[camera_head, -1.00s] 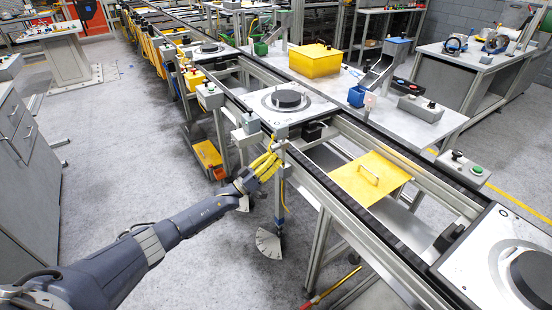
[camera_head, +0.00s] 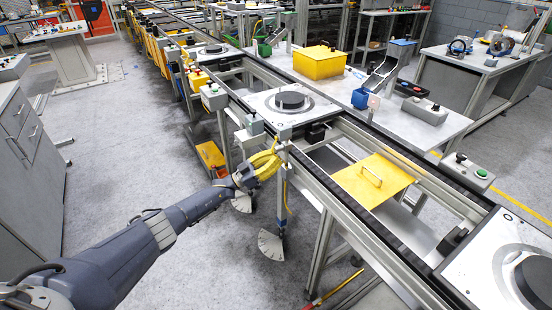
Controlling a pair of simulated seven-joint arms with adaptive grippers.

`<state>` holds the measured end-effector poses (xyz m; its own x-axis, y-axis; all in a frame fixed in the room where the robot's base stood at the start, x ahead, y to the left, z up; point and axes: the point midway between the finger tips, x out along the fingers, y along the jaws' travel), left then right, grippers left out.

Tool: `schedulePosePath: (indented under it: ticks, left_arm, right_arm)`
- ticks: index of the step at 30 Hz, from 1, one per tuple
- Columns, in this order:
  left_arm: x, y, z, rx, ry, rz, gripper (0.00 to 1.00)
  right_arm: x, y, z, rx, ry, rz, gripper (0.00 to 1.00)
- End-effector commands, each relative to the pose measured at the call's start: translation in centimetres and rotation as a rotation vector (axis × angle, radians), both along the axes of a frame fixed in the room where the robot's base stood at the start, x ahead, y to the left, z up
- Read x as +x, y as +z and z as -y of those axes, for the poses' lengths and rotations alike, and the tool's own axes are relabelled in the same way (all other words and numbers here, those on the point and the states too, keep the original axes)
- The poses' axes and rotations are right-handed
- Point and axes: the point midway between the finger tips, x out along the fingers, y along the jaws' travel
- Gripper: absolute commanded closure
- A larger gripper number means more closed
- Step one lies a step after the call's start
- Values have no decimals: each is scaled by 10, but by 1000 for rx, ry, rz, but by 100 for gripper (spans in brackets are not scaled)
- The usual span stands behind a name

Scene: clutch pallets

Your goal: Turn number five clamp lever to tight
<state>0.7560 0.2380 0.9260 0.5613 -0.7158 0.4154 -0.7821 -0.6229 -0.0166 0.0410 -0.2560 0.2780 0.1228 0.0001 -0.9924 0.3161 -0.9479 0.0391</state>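My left gripper (camera_head: 277,158), with yellow fingers, is at the near side of the conveyor rail, beside a grey bracket at the top of an upright post. Its fingers are spread with a gap between them, and nothing shows held in it. A second such plate (camera_head: 242,203) is farther left, partly behind my arm. I cannot read a number five or tell which part is the clamp lever. My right gripper is out of view.
The conveyor (camera_head: 345,205) carries pallets with black discs, one near the gripper (camera_head: 291,101) and one at lower right (camera_head: 507,262). A yellow cover with a handle (camera_head: 373,181) lies between the rails. Grey control boxes (camera_head: 213,97) line the near side. The floor at left is clear.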

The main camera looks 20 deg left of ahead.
Motion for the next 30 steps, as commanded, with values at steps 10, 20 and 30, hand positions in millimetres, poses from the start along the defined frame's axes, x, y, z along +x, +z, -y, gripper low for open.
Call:
schedulePosePath:
  ticks: [10,20,30]
  left_arm:
    - [1,3,0,-5,1,3,81]
    - [0,1,0,-3,0,1,68]
    - [-17,-13,-23,-3,1,-2,68]
  right_arm:
    - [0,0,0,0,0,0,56]
    - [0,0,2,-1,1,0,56]
    - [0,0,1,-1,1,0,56]
